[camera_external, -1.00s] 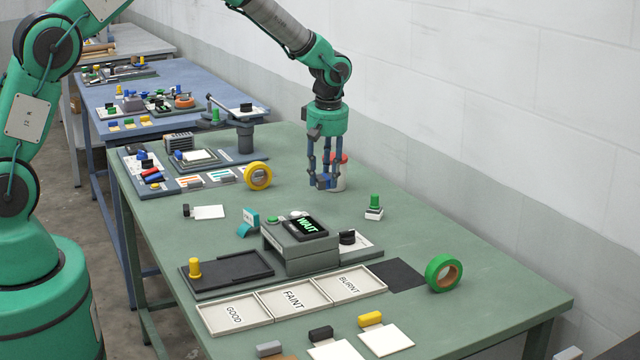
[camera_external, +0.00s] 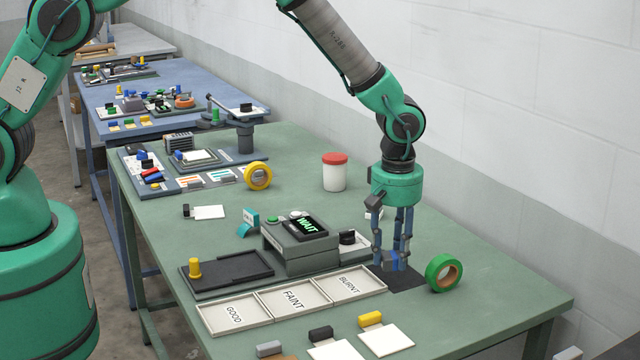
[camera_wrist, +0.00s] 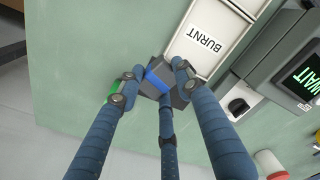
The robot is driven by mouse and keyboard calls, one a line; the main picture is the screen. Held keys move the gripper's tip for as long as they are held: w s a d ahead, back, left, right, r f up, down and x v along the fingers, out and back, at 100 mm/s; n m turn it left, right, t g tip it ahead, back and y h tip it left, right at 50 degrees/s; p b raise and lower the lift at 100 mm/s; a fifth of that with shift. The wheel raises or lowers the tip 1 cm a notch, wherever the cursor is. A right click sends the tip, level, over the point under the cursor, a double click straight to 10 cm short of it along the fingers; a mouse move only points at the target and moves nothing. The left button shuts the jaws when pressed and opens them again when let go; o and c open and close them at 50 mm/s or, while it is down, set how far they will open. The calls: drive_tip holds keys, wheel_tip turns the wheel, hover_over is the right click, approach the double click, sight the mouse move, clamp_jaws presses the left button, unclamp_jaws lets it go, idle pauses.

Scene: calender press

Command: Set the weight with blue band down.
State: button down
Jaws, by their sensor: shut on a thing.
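My gripper (camera_external: 392,264) is shut on the weight with blue band (camera_external: 391,257), over the dark square mat (camera_external: 407,281) at the right end of the tray row. In the wrist view the blue band (camera_wrist: 157,81) shows between my fingers, with dark grey around it. The fingers cover much of the weight. I cannot tell whether its underside touches the mat or is slightly above it.
The green tape roll (camera_external: 444,272) stands close to the right of my gripper. The BURNT tray (camera_external: 351,286) is just left of it. The grey WAIT device (camera_external: 297,248) and a red-lidded jar (camera_external: 334,173) stand farther back.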

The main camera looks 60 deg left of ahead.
drive_tip(key=shift+m, duration=0.4)
drive_tip(key=s+d, duration=0.1)
drive_tip(key=d, duration=0.2)
drive_tip(key=s+d+p, duration=0.1)
drive_tip(key=s+d, duration=0.1)
drive_tip(key=d, duration=0.1)
drive_tip(key=s+d, duration=0.1)
drive_tip(key=d, duration=0.2)
drive_tip(key=shift+s+d+f+p, duration=0.15)
drive_tip(key=shift+s+f+p, duration=0.05)
drive_tip(key=shift+f+p, duration=0.2)
drive_tip(key=w+d, duration=0.2)
drive_tip(key=w, duration=0.3)
drive_tip(key=w+d+f, duration=0.1)
drive_tip(key=w+d, duration=0.1)
drive_tip(key=w, duration=0.3)
drive_tip(key=w+d+p, duration=0.1)
drive_tip(key=w+d, duration=0.1)
drive_tip(key=w, duration=0.2)
drive_tip(key=shift+w+d+f, duration=0.15)
drive_tip(key=shift+w+f, duration=0.05)
drive_tip(key=shift+w, duration=0.2)
drive_tip(key=shift+f, duration=0.1)
drive_tip(key=shift+f, duration=1.7)
